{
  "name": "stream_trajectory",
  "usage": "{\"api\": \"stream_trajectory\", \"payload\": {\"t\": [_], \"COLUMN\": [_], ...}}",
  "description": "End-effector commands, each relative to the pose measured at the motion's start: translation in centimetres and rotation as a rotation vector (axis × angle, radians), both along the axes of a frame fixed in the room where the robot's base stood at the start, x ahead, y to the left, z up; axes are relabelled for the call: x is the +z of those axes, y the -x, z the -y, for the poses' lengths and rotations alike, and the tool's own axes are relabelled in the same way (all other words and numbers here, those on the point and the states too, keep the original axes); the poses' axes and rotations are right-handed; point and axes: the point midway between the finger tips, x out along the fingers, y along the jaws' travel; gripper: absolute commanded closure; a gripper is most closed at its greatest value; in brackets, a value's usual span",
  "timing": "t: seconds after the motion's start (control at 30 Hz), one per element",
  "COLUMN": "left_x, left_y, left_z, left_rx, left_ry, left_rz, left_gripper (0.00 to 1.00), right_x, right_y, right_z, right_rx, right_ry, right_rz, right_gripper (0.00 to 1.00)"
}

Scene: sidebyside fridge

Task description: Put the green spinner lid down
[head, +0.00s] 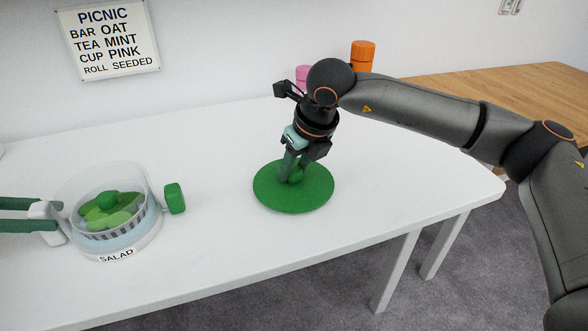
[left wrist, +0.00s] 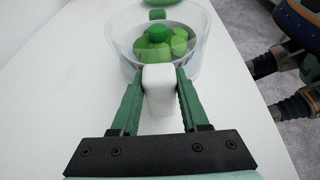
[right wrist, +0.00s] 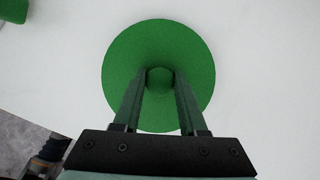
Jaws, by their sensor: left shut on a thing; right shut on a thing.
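The green spinner lid (head: 310,200) is a round disc with a knob on top, lying at or just above the white table; I cannot tell whether it touches. My right gripper (head: 291,176) points down and is shut on the lid's knob (right wrist: 160,76). The lid's disc fills the middle of the right wrist view (right wrist: 160,38). The clear salad spinner bowl (head: 75,195), labelled SALAD, stands open at the left with green leaves inside. My left gripper (head: 40,222) is shut on the bowl's white handle, also seen in the left wrist view (left wrist: 158,88).
A green crank knob (head: 175,198) sticks out on the bowl's right side. Pink (head: 303,73) and orange (head: 362,53) containers stand behind my right arm. The white table (head: 235,245) is clear between bowl and lid. A picnic sign (head: 108,40) hangs on the wall.

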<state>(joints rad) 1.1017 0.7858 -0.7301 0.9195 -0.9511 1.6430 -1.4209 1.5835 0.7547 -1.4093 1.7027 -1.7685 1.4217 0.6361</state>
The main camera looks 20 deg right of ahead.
Motion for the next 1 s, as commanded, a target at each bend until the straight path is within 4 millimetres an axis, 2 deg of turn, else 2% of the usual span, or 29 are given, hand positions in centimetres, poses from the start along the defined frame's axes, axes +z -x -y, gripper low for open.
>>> {"api": "stream_trajectory", "payload": {"t": [0.1,0.43,0.47,0.5,0.73,1.0], "left_x": [-0.01,-0.02,-0.02,-0.02,-0.02,-0.01], "left_y": [0.0,0.0,0.0,0.0,0.0,0.0], "left_z": [0.02,0.02,0.01,0.01,0.02,0.02], "left_rx": [0.0,0.0,0.0,0.0,0.0,0.0], "left_ry": [0.0,0.0,0.0,0.0,0.0,0.0], "left_rz": [0.0,0.0,0.0,0.0,0.0,0.0], "left_gripper": [1.0,1.0,1.0,1.0,1.0,1.0], "right_x": [-0.64,-0.95,-1.0,-0.95,-0.92,-0.71], "right_y": [0.0,0.0,0.0,-0.01,-0.01,-0.03], "right_z": [-0.04,-0.04,-0.04,-0.05,-0.05,-0.05], "right_rx": [0.001,0.001,0.001,0.001,0.001,0.001], "right_ry": [-0.001,-0.001,-0.001,-0.001,-0.001,-0.001], "right_rz": [0.003,0.002,0.001,0.002,0.002,0.003], "right_gripper": [1.0,1.0,0.57,0.53,0.29,0.29]}}
